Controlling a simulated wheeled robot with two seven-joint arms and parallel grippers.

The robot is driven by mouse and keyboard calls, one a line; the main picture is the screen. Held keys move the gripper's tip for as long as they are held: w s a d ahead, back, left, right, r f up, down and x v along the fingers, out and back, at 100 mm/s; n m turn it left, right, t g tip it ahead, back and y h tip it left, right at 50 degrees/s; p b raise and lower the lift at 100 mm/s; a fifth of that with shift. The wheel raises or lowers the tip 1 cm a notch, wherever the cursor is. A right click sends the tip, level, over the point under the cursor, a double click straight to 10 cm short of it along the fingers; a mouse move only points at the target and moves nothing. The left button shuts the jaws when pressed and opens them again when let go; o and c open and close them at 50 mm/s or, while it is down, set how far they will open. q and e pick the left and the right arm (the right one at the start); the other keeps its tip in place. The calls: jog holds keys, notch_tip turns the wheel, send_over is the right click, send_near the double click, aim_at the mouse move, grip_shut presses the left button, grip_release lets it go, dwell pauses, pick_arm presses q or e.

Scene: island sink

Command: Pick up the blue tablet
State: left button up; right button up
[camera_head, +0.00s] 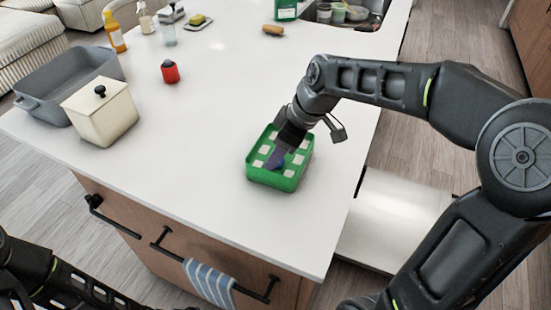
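A green box (253,172) stands on the white counter near its front right edge, with several white square tablets (266,149) in it. A blue-purple piece (276,159), which looks like the blue tablet, shows in the middle of the box. My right gripper (282,150) points down into the box, right at the blue piece. Its fingertips are small and dark, so I cannot tell whether they are closed on it. My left arm shows at the lower left; its gripper is out of view.
A grey tub (62,82), a cream lidded canister (101,112) and a red item (170,72) stand on the left. Bottles, a sponge and a sink (345,14) are at the back. The counter (210,125) around the box is clear.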

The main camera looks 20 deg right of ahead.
jog(key=shift+x, duration=0.95)
jog(key=shift+r, duration=0.1)
grip_shut()
